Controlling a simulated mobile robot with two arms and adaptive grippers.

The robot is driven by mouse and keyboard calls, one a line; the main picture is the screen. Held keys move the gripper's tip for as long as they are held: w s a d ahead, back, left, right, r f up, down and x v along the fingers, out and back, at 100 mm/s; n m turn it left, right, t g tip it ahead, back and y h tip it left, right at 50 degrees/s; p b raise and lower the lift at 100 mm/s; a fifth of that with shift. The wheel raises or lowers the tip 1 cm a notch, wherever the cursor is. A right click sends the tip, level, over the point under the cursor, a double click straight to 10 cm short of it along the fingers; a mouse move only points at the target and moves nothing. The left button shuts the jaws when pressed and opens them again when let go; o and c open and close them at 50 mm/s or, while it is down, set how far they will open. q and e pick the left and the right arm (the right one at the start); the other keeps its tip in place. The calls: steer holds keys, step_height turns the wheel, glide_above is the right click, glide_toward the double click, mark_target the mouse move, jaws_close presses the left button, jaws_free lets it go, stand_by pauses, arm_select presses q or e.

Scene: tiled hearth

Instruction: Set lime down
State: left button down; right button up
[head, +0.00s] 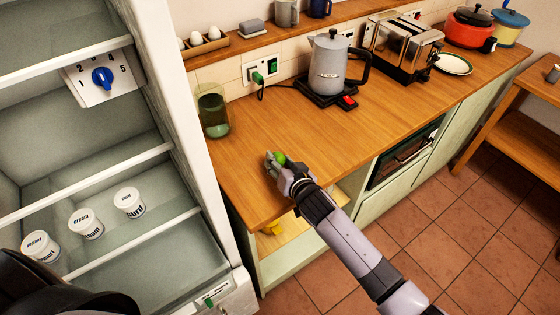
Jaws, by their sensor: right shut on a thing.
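The lime (280,158) is a small green fruit at the left part of the wooden counter (330,135). My right gripper (275,161) is shut on it, with the arm reaching in from the lower right. The gripper covers part of the lime. I cannot tell whether the lime touches the counter top or is held just above it. My left gripper is not in view.
A green glass (213,115) stands behind the gripper by the fridge wall. A grey kettle (328,68) sits on a black base, with a toaster (405,48) beyond. The open fridge (100,150) is at left. Counter around the gripper is clear.

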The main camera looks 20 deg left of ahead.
steer(key=shift+f, duration=0.25)
steer(key=o, duration=1.2)
steer(key=shift+r, duration=0.1)
steer(key=shift+c, duration=0.2)
steer(key=b+v, duration=0.2)
steer(key=v, duration=1.5)
steer(key=shift+s+r, duration=0.15)
steer(key=shift+r, duration=0.15)
